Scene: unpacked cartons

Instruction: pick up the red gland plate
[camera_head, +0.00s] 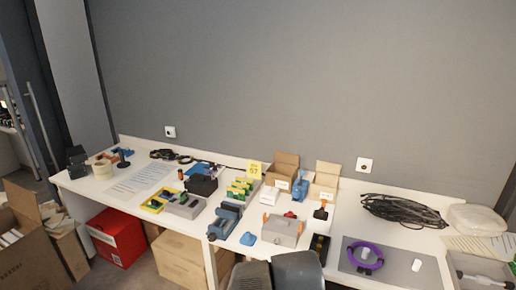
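I cannot make out a red gland plate for sure in the head view; many items on the long white bench (340,222) are too small to tell. A grey box with small orange-red parts at its sides (282,231) stands near the bench's front edge, right of the middle. A large red carton (117,238) stands on the floor under the bench at the left. My gripper is not in view.
Two open cardboard boxes (326,181), a blue vise-like tool (224,220), a coiled black cable (402,210) and a grey mat with a purple ring (363,257) crowd the bench. Dark grey panels (298,271) stand before its front edge. Cartons (180,259) block the floor.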

